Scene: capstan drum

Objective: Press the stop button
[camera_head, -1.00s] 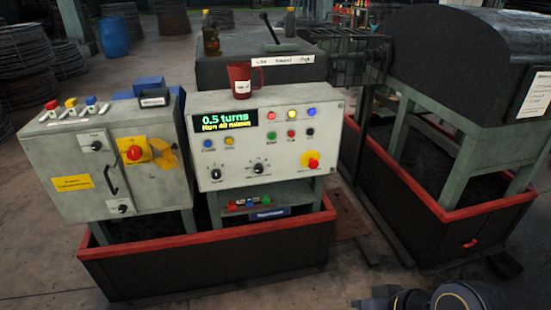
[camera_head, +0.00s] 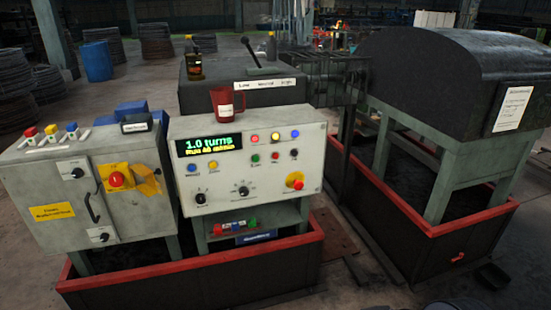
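The grey control panel (camera_head: 245,170) stands in the middle, with a lit display (camera_head: 209,144) reading "1.0 turns" above a blurred yellow line. Small green (camera_head: 255,157), red (camera_head: 275,156) and black (camera_head: 294,153) buttons sit in a row right of the display. Their labels are too small to read surely. Blue (camera_head: 191,168) and yellow (camera_head: 213,165) buttons sit under the display. A large red mushroom button (camera_head: 295,180) on a yellow base is at the panel's lower right. Neither of my grippers is in view.
A left cabinet (camera_head: 60,175) carries a red knob (camera_head: 116,179) on a yellow plate. Red-rimmed trays (camera_head: 190,263) surround the machine legs. A dark hooded machine (camera_head: 440,80) stands at right.

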